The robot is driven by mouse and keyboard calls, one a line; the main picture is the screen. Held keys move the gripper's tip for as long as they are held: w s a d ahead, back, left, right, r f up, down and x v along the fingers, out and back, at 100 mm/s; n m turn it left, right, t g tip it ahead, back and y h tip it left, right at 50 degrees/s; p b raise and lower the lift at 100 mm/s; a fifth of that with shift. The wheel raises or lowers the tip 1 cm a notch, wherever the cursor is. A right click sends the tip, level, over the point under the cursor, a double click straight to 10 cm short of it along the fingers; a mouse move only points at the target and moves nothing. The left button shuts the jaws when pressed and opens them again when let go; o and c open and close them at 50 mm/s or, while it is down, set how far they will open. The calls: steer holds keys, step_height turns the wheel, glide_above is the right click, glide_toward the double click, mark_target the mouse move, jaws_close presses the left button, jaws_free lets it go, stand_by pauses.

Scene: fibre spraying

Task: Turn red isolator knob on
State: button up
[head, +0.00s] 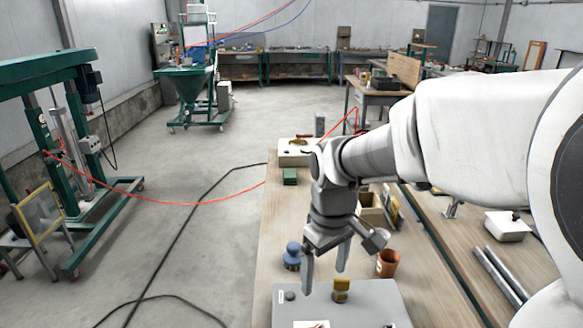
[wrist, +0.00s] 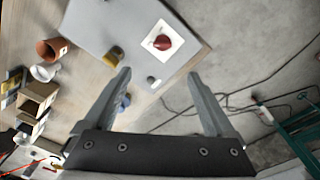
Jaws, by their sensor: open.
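The red isolator knob (wrist: 162,42) sits on a white square plate (wrist: 153,52) on a light grey box (wrist: 105,25) in the wrist view. In the head view the plate (head: 306,324) is cut off by the bottom edge, so the knob hardly shows there. My gripper (wrist: 159,74) is open and empty, fingers pointing down. It is above the box, apart from the knob. In the wrist view the knob lies just beyond the fingertips, between their lines. In the head view my gripper (head: 324,279) is above the far part of the box (head: 380,300).
Open floor lies left of the table.

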step_height(320, 180, down, 2)
steer(key=w+a+n, duration=0.1)
glide_toward(313, 327)
steer(key=shift+g, duration=0.3)
steer(key=f, duration=0.2)
steer(key=s+f, duration=0.1)
steer(key=f, duration=0.3)
steer(key=shift+s+a+f, duration=0.25)
steer(key=shift+s+f, duration=0.05)
steer(key=shift+f, duration=0.05)
steer(key=c, duration=1.4)
